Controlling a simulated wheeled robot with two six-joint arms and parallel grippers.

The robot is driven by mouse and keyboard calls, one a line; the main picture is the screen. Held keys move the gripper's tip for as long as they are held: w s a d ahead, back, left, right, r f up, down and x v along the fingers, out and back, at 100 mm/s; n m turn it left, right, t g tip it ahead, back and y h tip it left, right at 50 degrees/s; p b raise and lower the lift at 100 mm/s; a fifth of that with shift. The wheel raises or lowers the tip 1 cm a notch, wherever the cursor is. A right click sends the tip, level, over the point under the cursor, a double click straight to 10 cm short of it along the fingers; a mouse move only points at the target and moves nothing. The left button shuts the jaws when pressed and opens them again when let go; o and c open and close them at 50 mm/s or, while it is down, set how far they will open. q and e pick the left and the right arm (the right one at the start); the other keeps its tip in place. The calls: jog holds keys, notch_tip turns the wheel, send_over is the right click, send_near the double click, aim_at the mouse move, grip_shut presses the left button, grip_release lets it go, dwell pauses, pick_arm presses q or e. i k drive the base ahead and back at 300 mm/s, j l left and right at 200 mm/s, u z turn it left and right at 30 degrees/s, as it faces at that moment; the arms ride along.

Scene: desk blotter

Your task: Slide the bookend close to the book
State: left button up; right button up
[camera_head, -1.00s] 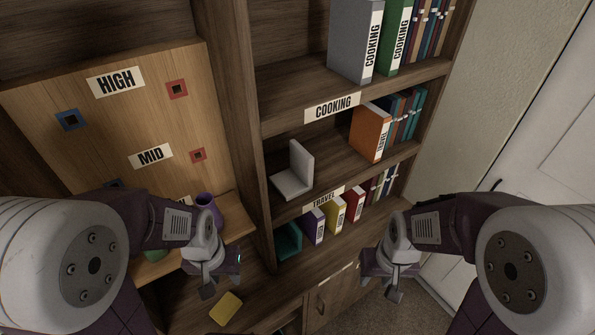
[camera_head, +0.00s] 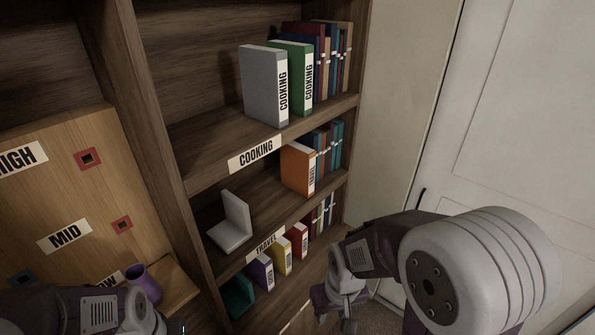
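The bookend (camera_head: 232,226) is a white L-shaped piece on the middle shelf, toward its left end, with its upright plate on the right side of its flat base. The orange book (camera_head: 297,168) stands upright on the same shelf, to the right, with a clear gap between them. My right gripper (camera_head: 338,318) is low in front of the shelves, apart from both, and its fingers are too small to judge. My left arm shows at the bottom left; its gripper is cut off by the lower edge.
The upper shelf (camera_head: 215,170) holds a grey book (camera_head: 262,85), a green book (camera_head: 292,75) and several others. The lower shelf holds several coloured books. A white door (camera_head: 530,120) is at right.

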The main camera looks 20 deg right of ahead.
aim_at(232, 232)
jog(key=l+u, duration=0.5)
jog(key=l, duration=0.15)
jog(key=k+l+u, duration=0.1)
jog(key=l+u, duration=0.4)
jog(key=l, duration=0.15)
jog(key=l+u, duration=0.35)
jog(key=l, duration=0.2)
jog(key=l+u, duration=0.4)
jog(key=l, duration=0.1)
